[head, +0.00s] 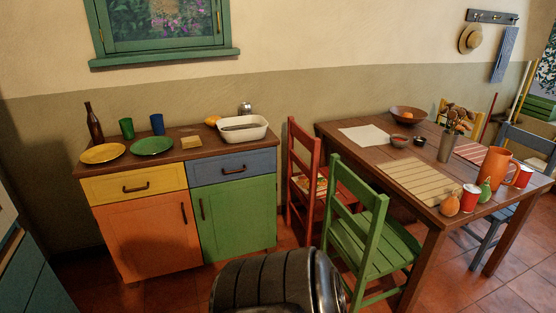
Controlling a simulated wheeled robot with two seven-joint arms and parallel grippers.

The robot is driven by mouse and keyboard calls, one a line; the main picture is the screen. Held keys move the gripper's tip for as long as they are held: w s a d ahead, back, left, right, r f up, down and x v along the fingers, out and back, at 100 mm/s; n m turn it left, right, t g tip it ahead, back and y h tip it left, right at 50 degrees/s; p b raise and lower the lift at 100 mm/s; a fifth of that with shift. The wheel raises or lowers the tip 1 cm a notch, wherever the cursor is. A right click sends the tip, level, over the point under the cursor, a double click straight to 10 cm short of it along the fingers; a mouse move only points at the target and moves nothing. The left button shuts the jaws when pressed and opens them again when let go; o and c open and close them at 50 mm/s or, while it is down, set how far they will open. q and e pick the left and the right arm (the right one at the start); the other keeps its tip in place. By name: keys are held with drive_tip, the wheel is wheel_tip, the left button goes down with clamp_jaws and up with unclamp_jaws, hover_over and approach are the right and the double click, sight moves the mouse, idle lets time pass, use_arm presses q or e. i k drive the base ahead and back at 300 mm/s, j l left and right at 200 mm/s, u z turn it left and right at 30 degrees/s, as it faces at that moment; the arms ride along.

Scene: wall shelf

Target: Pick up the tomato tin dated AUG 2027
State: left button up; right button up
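Two red tins stand on the wooden table at the right of the head view. One tin (470,199) is near the table's front corner, left of a green pear. The other tin (524,177) stands farther right, beside the orange jug. Both look upright, with pale tops. They are too small for me to read any label or date, so I cannot tell which is dated AUG 2027. Neither of my grippers is in view.
The table (423,210) also holds an orange jug (495,167), a yellow-orange pear (449,205), a green pear (484,192), bowls and a vase (446,147). Green (362,235) and red (304,173) chairs stand at its left; a blue chair (520,150) is at right.

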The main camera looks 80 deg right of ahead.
sight(470, 193)
drive_tip(key=k+l+z, duration=0.1)
drive_tip(key=z, duration=0.35)
drive_tip(key=k+l+z, duration=0.1)
drive_tip(key=z, duration=0.35)
drive_tip(key=l+z, duration=0.25)
drive_tip(key=z, duration=0.2)
drive_tip(key=l+z, duration=0.2)
drive_tip(key=z, duration=0.25)
